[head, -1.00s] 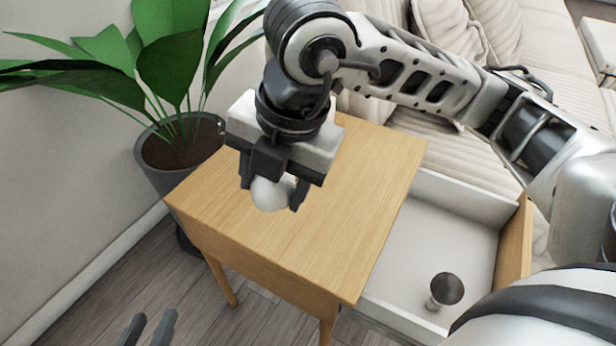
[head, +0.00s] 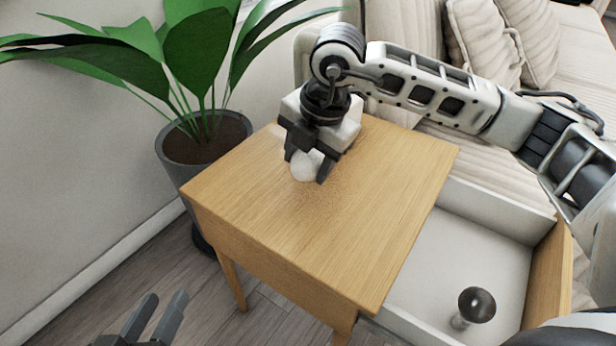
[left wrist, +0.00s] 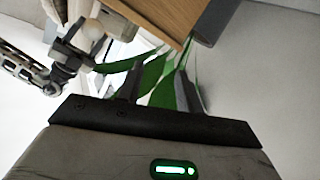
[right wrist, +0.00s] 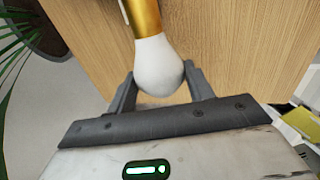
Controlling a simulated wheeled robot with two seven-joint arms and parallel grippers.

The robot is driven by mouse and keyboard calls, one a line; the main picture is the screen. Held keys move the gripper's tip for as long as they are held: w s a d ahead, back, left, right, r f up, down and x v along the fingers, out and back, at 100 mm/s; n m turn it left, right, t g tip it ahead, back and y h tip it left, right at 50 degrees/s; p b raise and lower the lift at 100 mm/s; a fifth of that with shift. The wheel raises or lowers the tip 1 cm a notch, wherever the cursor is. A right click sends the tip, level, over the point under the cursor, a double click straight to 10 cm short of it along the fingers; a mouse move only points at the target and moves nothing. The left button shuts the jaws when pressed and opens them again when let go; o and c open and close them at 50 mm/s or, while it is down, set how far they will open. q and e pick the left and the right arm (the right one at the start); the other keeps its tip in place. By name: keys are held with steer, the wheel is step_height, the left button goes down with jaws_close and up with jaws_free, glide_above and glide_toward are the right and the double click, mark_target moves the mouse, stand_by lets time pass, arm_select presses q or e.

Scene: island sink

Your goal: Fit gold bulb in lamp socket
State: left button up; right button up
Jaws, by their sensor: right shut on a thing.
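A bulb with a round white glass (head: 305,167) is held in my right gripper (head: 306,168) over the wooden table top. The right wrist view shows the bulb's white glass (right wrist: 158,66) between the two fingers and its gold base (right wrist: 146,16) pointing away from the gripper. The gold base is hidden in the head view. My right gripper is shut on the bulb. My left gripper (head: 158,318) is low at the front left, beside the table, with its fingers apart and empty. I cannot make out a lamp or socket in any view.
The small wooden table (head: 330,225) has a clear top and an open white drawer (head: 440,260) at right. A dark-topped, bulb-shaped thing (head: 477,303) stands in the drawer. A potted plant (head: 205,140) is at the left and a cream sofa (head: 570,70) is behind.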

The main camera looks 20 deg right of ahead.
steer(key=shift+w+f, duration=0.15)
steer(key=shift+f, duration=0.1)
steer(key=shift+w+d+f+b, duration=0.1)
steer(key=shift+f+b, duration=0.2)
steer(key=shift+f, duration=0.6)
steer(key=shift+w+d+f+b, duration=0.1)
steer(key=shift+f+b, duration=0.2)
steer(key=shift+f, duration=0.55)
steer(key=shift+f, duration=0.1)
